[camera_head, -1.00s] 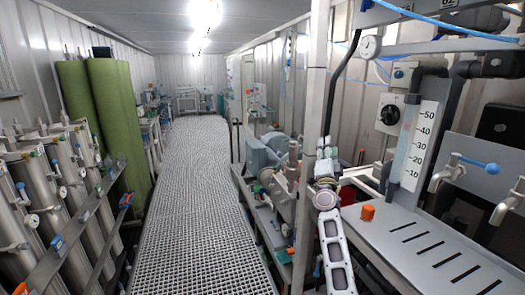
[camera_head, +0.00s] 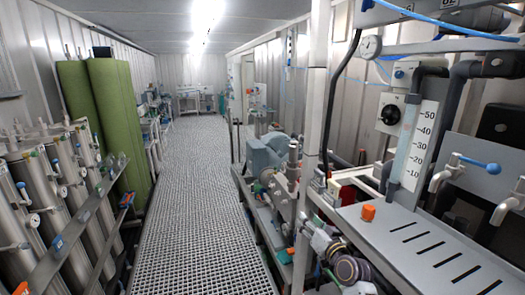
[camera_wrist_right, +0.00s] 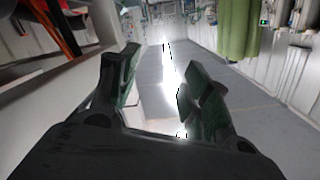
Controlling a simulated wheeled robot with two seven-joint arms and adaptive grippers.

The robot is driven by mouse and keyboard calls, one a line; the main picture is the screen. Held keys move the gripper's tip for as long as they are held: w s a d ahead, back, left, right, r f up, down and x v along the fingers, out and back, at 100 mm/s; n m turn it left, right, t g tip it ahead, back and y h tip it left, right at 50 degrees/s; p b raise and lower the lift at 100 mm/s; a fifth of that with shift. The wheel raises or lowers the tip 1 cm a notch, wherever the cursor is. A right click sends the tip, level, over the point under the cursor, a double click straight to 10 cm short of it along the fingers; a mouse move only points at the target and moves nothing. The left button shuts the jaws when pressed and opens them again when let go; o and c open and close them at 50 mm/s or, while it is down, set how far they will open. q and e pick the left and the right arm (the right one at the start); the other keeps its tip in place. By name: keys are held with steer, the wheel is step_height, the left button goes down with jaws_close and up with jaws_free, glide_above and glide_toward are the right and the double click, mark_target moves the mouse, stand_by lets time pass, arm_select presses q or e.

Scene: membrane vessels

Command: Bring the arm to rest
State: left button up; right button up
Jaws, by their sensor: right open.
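My right arm (camera_head: 346,268) shows low in the head view, at the lower edge beside the front left edge of the grey bench. Its gripper cannot be made out clearly there. In the right wrist view my right gripper (camera_wrist_right: 158,88) is open, with its two dark fingers spread apart. Nothing is between the fingers; behind them is the bright, reflecting grey floor. My left gripper is in neither view now.
The grey slotted bench (camera_head: 400,240) with an orange cap (camera_head: 368,212) stands on the right, under a white scale (camera_head: 414,146) and taps. Steel cylinders (camera_head: 40,190) and green rolls (camera_head: 102,125) line the left. The grated walkway (camera_head: 195,205) between is clear.

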steer(key=s+d+f+n+g+h, duration=0.1)
steer(key=s+f+n+g+h, duration=0.15)
steer(key=s+f+g, duration=0.95)
steer(key=s+d+f+h, duration=0.1)
steer(key=s+d+f, duration=0.1)
steer(key=s, duration=0.6)
steer(key=s+d+f+h, duration=0.1)
steer(key=s+f, duration=0.2)
steer(key=s, duration=0.5)
steer(key=s+d+f+h, duration=0.1)
steer(key=s+d+f, duration=0.1)
steer(key=s, duration=0.7)
step_height(320, 180, down, 33)
steer(key=s+n+g, duration=0.1)
steer(key=s+g, duration=0.1)
steer(key=s+d+f, duration=0.2)
steer(key=s+f, duration=0.8)
steer(key=s, duration=0.1)
steer(key=s+d+f+g, duration=0.1)
steer(key=s+d+f, duration=0.1)
steer(key=s+f, duration=0.8)
steer(key=shift+s, duration=0.65)
